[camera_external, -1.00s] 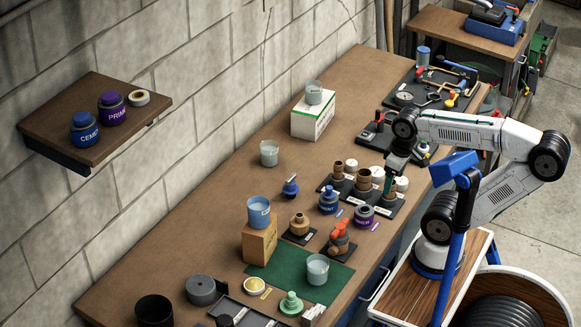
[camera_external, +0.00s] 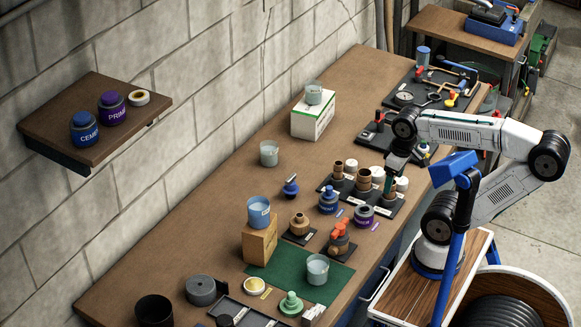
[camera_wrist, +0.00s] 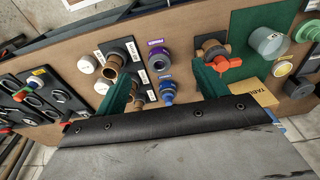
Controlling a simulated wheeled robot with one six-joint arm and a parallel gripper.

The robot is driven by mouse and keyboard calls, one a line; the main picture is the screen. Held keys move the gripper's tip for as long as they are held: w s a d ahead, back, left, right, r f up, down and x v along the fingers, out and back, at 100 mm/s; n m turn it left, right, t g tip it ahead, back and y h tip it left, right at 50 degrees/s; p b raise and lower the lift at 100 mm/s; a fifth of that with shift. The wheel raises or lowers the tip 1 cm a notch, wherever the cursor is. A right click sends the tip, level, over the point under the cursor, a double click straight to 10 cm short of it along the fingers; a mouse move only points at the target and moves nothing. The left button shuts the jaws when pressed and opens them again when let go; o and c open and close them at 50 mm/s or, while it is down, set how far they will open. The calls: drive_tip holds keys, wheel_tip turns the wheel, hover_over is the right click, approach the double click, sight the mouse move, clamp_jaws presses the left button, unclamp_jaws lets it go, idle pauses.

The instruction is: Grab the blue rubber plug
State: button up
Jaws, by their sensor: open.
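The blue rubber plug (camera_external: 290,187) appears to be the small blue piece with a darker upright top, standing on the bench left of the blue cement jar (camera_external: 328,201). My gripper (camera_external: 388,182) hangs over the brown fittings near the bench's right edge, to the right of the plug and apart from it. In the wrist view its two green fingers (camera_wrist: 162,76) are spread with nothing held. A blue jar-like piece (camera_wrist: 167,91) shows between and beyond them. I cannot make out the plug in the wrist view; the gripper's dark body covers the lower part.
A purple primer jar (camera_external: 363,216) and brown fittings on dark plates (camera_external: 365,180) crowd the bench near my gripper. A blue cup (camera_external: 258,211) stands on a tan block (camera_external: 260,241) in front of the plug. Bare bench (camera_external: 225,175) lies beyond the plug towards the wall.

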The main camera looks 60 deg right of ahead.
wheel_tip(320, 180, up, 6)
drive_tip(key=w+a+r+m+g+y, duration=0.2)
drive_tip(key=w+m+y, duration=0.65)
drive_tip(key=w, duration=0.75)
drive_tip(key=w+d+f+m+t+y, duration=0.1)
drive_tip(key=w+d+f+m+y, duration=0.1)
drive_tip(key=w+d+m, duration=0.55)
drive_tip(key=w+d+f+m+t+y, duration=0.1)
drive_tip(key=w+d+m+t+y, duration=0.2)
drive_tip(key=w, duration=0.8)
drive_tip(key=m+g, duration=0.1)
approach(291, 191)
drive_tip(key=shift+w+a+f, duration=0.2)
drive_tip(key=shift+w+f, duration=0.05)
drive_tip(key=shift+f, duration=0.25)
drive_tip(key=shift+w+a+f, duration=0.2)
drive_tip(key=shift+a+f, duration=0.05)
drive_tip(key=shift+f, duration=0.3)
drive_tip(key=x, duration=0.7)
drive_tip(key=shift+w+a+f, duration=0.1)
drive_tip(key=shift+w+a, duration=0.15)
drive_tip(key=shift+a, duration=0.1)
drive_tip(key=shift+c, duration=0.2)
drive_tip(key=c, duration=0.9)
